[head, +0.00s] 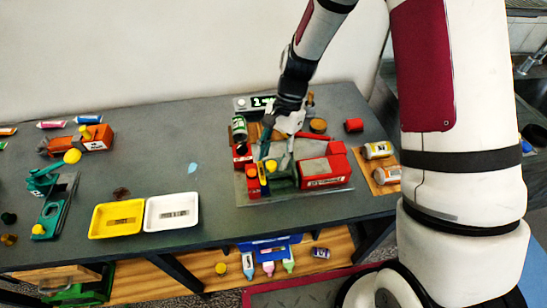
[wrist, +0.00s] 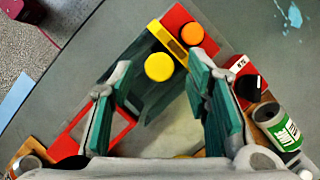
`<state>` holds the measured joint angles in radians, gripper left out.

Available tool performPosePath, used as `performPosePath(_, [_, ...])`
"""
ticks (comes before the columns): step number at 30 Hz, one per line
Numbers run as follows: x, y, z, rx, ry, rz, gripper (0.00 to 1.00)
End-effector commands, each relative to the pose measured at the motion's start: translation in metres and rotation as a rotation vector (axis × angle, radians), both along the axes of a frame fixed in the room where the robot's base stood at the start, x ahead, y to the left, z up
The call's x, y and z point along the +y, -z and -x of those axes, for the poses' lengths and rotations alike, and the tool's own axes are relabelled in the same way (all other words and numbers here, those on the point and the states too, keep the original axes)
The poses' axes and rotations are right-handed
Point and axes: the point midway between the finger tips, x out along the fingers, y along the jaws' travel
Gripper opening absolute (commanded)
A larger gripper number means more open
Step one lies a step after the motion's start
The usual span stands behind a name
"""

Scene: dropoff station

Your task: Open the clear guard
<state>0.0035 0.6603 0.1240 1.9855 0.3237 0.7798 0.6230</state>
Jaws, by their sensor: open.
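The clear guard is hard to make out; a faint see-through sheet edge (head: 241,190) shows around the front left of the red machine (head: 325,172) in the head view. I cannot tell its hinge or exact position. My gripper (head: 277,150) is above the machine's left part, pointing down. In the wrist view its two green-padded fingers (wrist: 170,88) are spread wide with nothing held between them. Below and between them are a yellow round knob (wrist: 159,67), a dark green part and a pale surface. An orange knob (wrist: 192,34) sits on red beside a yellow bar (wrist: 167,40).
A green-labelled can (head: 239,129) stands left of the machine. Two cans lie on a wooden board (head: 386,188) at right. Yellow (head: 95,222) and white (head: 150,224) trays sit at left. The tabletop between the trays and machine is mostly clear.

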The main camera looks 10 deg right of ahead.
Motion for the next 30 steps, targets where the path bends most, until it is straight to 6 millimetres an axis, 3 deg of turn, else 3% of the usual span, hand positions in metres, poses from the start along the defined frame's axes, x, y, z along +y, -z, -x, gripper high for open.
performPosePath(13, [0.003,0.012,0.004,0.000,0.000,0.000,0.44])
performPosePath(14, [0.003,0.012,0.003,0.000,0.000,0.000,0.42])
performPosePath(18, [0.003,0.011,0.004,0.000,0.000,0.000,0.10])
performPosePath(20, [0.003,0.011,0.003,0.000,0.000,0.000,0.00])
performPosePath(26, [0.000,0.011,0.003,0.001,0.002,0.001,0.00])
performPosePath(30, [-0.025,0.011,0.003,0.001,0.006,0.002,0.00])
